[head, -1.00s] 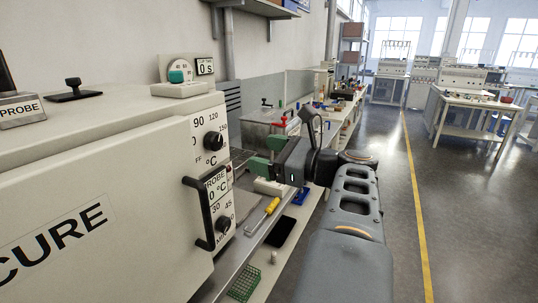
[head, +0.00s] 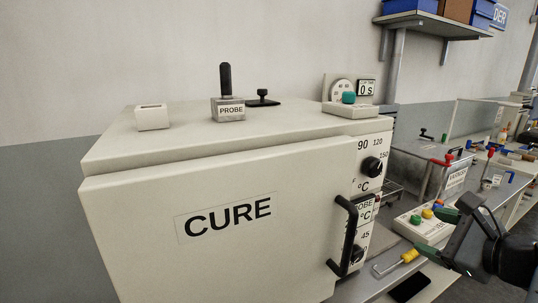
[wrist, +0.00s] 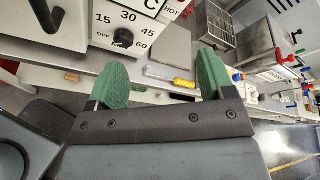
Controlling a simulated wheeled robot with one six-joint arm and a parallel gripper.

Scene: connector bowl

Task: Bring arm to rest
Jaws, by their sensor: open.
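My gripper (head: 466,212) is at the right of the head view, in front of the bench and to the right of the large cream CURE oven (head: 150,240). In the wrist view its two green fingers (wrist: 158,84) stand well apart with nothing between them. The oven door is shut, with a black upright handle (head: 345,235) at its right side. Part of my arm is cut off by the right edge of the head view.
A yellow-handled tool (head: 409,256) lies on the bench beside the oven. A control box with coloured buttons (head: 422,222) and a metal box with red-topped fittings (head: 425,165) stand behind. A PROBE block (head: 228,108) and a timer (head: 350,108) sit on the oven.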

